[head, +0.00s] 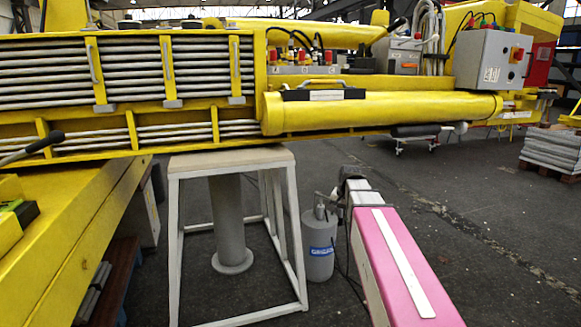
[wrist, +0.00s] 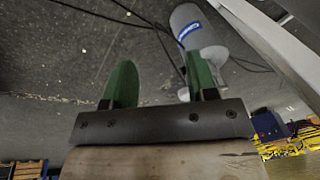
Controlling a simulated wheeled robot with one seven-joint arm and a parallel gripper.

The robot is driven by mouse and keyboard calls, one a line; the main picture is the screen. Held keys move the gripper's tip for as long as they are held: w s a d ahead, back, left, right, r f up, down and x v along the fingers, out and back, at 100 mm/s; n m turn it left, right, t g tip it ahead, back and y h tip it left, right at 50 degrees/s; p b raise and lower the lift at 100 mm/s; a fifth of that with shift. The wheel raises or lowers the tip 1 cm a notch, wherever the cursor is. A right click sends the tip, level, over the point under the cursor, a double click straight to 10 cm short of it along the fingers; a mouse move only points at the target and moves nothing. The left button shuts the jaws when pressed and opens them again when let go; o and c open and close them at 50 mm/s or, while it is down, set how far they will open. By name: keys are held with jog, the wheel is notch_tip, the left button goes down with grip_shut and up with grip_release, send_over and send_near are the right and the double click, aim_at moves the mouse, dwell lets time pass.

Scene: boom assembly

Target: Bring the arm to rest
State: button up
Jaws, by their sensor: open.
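My gripper (wrist: 160,82) shows in the wrist view with its two green fingers spread apart. Only dark floor shows between them, so it is open and empty. In the head view my pink and white arm reaches in from the bottom right. Its dark far end is near a grey cylinder with a blue label (head: 320,250) on the floor; the fingers cannot be made out there. The cylinder also shows in the wrist view (wrist: 196,30), beyond the right finger. I cannot tell the exact gap between them.
A stand with a light top (head: 230,158) is left of the cylinder. Stacked grey slabs (head: 552,150) lie far right. Floor right of my arm is open.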

jog(key=s+f+n+g+h, duration=0.1)
jog(key=s+f+n, duration=0.3)
jog(key=s+f, duration=1.4)
jog(key=shift+s+a+f+n+g, duration=0.2)
jog(key=shift+a+n+g, duration=0.1)
jog(key=shift+n+g, duration=0.15)
